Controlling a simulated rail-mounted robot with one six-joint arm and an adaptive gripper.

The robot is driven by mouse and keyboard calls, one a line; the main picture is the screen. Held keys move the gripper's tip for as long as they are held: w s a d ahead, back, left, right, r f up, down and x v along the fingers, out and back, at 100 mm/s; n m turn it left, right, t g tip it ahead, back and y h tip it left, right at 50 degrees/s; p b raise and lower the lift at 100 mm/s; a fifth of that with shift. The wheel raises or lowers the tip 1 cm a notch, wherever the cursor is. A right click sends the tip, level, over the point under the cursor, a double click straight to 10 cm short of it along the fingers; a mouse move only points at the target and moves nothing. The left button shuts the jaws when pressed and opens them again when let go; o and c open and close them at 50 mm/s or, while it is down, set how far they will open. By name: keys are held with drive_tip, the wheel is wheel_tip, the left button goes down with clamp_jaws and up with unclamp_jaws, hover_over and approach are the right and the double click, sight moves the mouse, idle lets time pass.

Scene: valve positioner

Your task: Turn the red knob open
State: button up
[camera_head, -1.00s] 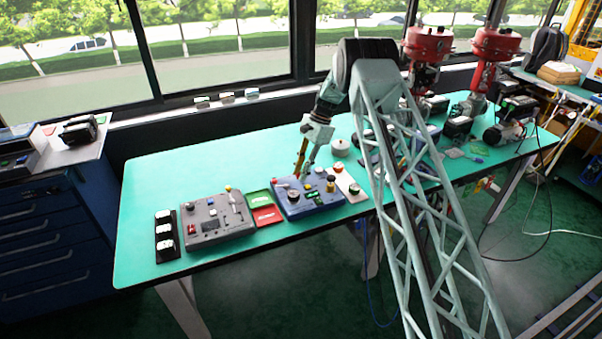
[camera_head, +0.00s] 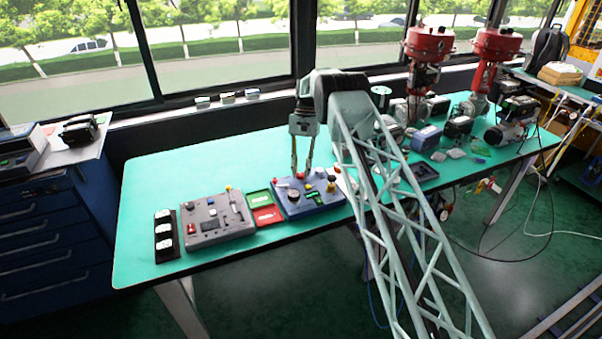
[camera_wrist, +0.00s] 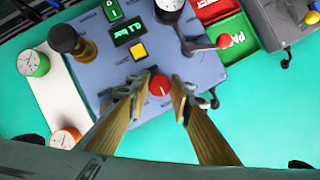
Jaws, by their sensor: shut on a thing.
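The red knob (camera_wrist: 160,85) is on the blue control box (camera_wrist: 190,72) and sits between my fingertips in the wrist view. My gripper (camera_wrist: 163,92) is shut on the red knob, one finger on each side of it. In the camera_head view my gripper (camera_head: 302,172) points down at the back of the blue box (camera_head: 312,205). The red knob's top (camera_head: 301,176) shows small between the fingers there. The box also carries a green display (camera_wrist: 129,33), a yellow button (camera_wrist: 138,51) and a dark and brass knob (camera_wrist: 68,40).
Red and green trays (camera_head: 267,216) and a grey control box (camera_head: 215,229) stand left of the blue box. A white plate with green and orange-rimmed dials (camera_wrist: 42,90) lies beside it. The green table (camera_head: 150,190) is clear behind and at the left.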

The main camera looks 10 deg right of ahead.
idle(0.3)
drive_tip(key=o, duration=0.9)
drive_tip(key=shift+v, duration=3.3)
drive_tip(key=shift+w+r, duration=0.2)
drive_tip(key=shift+r, duration=0.2)
drive_tip(key=shift+r, duration=0.1)
